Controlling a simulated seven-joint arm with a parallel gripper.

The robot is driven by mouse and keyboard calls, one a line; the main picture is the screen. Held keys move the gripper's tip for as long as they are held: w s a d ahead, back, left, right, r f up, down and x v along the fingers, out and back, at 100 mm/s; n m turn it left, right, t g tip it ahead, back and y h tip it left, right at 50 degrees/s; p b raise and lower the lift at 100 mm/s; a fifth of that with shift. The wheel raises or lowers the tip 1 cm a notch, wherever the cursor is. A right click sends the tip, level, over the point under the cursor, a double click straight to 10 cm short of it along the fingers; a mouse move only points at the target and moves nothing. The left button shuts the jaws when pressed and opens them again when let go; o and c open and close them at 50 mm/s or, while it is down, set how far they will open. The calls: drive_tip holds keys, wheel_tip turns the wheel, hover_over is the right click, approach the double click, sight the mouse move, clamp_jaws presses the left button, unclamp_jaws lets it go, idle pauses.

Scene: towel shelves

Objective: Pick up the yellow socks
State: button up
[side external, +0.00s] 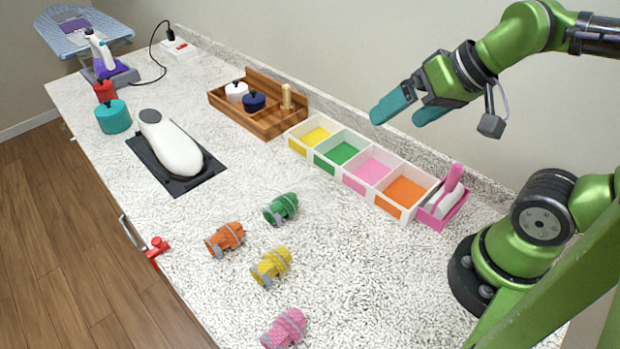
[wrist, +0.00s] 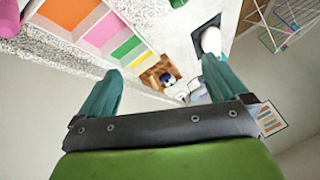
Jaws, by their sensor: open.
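The yellow socks (side external: 271,266) are a rolled bundle with grey parts, lying on the speckled counter (side external: 190,235). The orange socks (side external: 225,239) lie to their left, the green socks (side external: 281,208) behind them, and the pink socks (side external: 285,328) in front of them. My gripper (side external: 403,110) has teal fingers and is raised above the box row, well away from the socks. It is open and empty. In the wrist view my gripper (wrist: 160,92) shows its two fingers wide apart. I do not make out the yellow socks in the wrist view.
A row of white boxes with yellow, green, pink and orange (side external: 405,191) floors stands along the back, with a pink brush holder (side external: 443,207) beside it. A wooden tray (side external: 262,119), white iron-shaped object (side external: 170,146) and teal pot (side external: 113,117) stand farther left. The counter around the socks is mostly clear.

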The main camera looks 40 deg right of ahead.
drive_tip(key=n+g+h, duration=0.2)
drive_tip(key=n+g, duration=0.3)
drive_tip(key=g, duration=0.2)
hover_over(272, 260)
wheel_tip(272, 260, down, 7)
wheel_tip(272, 260, down, 11)
drive_tip(key=shift+s+a+f, duration=0.1)
drive_tip(key=shift+s, duration=0.05)
drive_tip(key=shift+f, duration=2.7)
drive_tip(key=shift+c, duration=0.2)
